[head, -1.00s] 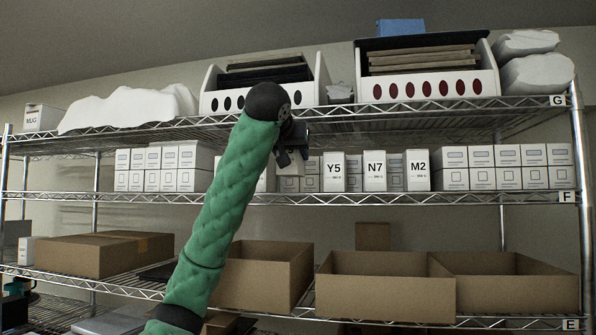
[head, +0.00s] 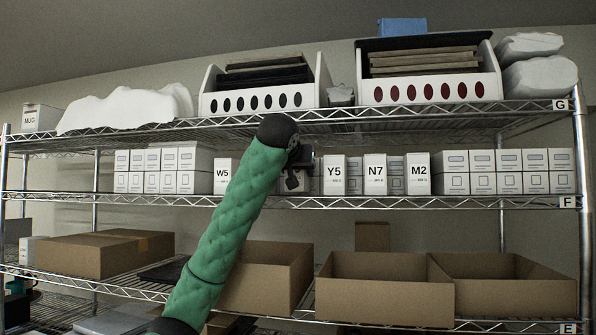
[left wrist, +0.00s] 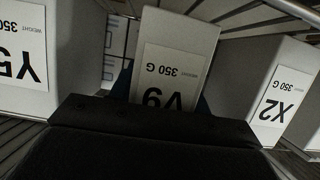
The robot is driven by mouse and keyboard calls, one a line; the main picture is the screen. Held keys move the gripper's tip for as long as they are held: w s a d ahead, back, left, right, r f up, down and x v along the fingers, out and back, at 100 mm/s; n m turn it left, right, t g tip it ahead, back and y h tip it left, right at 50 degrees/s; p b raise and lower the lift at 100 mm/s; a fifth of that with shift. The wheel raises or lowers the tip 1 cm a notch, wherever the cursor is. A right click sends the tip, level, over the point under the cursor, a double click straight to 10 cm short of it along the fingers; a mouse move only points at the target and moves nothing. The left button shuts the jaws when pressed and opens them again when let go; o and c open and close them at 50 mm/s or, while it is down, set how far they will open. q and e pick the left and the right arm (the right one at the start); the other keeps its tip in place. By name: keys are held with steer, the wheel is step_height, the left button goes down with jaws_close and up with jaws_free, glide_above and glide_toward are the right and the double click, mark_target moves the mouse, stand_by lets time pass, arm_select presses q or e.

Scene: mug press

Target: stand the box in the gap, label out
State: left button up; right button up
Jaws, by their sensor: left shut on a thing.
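My left gripper (head: 298,172) is shut on a white box at shelf F, in the row of labelled boxes. In the left wrist view the held box (left wrist: 180,35) appears upside down, its label facing the camera with "350 G" readable. The larger code is partly hidden by my gripper (left wrist: 163,97). The held box is between the Y5 box (head: 334,174) and the X2 box, which shows in the left wrist view (left wrist: 285,92) and is hidden behind my arm in the head view. I cannot tell whether its base touches the shelf. My right gripper is out of view.
The W5 box (head: 222,176) stands left of my arm; N7 (head: 375,174) and M2 (head: 417,174) stand to the right. Shelf G (head: 420,107) is close above. Open cardboard boxes (head: 385,290) stand below.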

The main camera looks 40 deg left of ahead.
arm_select(q)
steer(key=shift+d+f, duration=0.1)
steer(key=shift+f, duration=0.1)
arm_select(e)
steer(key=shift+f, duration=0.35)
arm_select(q)
steer(key=shift+f, duration=0.1)
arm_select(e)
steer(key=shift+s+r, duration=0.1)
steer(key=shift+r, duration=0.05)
arm_select(q)
steer(key=shift+f, duration=0.1)
steer(key=o, duration=1.2)
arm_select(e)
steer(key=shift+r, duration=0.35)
